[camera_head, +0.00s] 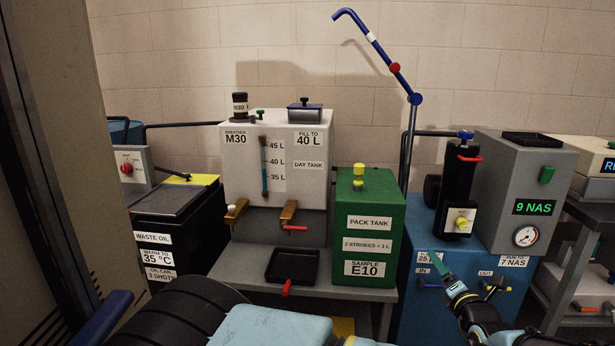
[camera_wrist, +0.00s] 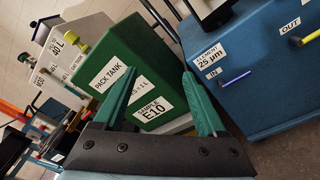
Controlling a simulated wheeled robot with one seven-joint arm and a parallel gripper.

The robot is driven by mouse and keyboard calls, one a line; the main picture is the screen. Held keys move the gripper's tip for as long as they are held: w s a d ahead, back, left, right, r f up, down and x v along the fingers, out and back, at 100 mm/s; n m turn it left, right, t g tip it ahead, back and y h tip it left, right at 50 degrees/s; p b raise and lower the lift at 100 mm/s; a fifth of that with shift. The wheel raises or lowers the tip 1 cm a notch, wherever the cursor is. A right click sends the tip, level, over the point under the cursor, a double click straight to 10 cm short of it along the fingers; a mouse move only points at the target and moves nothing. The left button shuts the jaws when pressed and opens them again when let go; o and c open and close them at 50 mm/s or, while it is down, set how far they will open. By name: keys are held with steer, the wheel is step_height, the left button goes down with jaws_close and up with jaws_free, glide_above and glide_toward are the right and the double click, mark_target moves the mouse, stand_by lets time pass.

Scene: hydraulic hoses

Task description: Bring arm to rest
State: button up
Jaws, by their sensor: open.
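My gripper (camera_head: 440,268) is raised in front of the blue filter cabinet (camera_head: 412,300) at the right of the head view. In the wrist view my gripper (camera_wrist: 160,88) shows two green fingers spread apart with nothing between them. Beyond the fingers in that view is the green pack tank (camera_wrist: 120,62), apparently with a gap between. The green pack tank (camera_head: 366,208) stands left of my gripper in the head view. My arm reaches in from the lower right of the head view.
The black waste oil box (camera_head: 172,225) is at left. The cabinet's blue IN handle (camera_wrist: 235,78) and yellow OUT handle (camera_wrist: 310,38) stick out near the gripper.

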steer(key=a+n+g+y, duration=1.05)
steer(key=a+n, duration=1.05)
steer(key=a, duration=0.8)
steer(key=s+a+r+n+g+h, duration=0.2)
steer(key=s+a+r+n+h, duration=0.3)
steer(key=n, duration=0.6)
steer(key=s+a+r+n+g+h, duration=0.3)
steer(key=s+a+r+n+h, duration=0.2)
steer(key=n, duration=0.7)
steer(key=shift+s+a+r, duration=0.35)
steer(key=shift+a+r, duration=0.25)
steer(key=shift+r, duration=0.75)
steer(key=shift+g, duration=0.25)
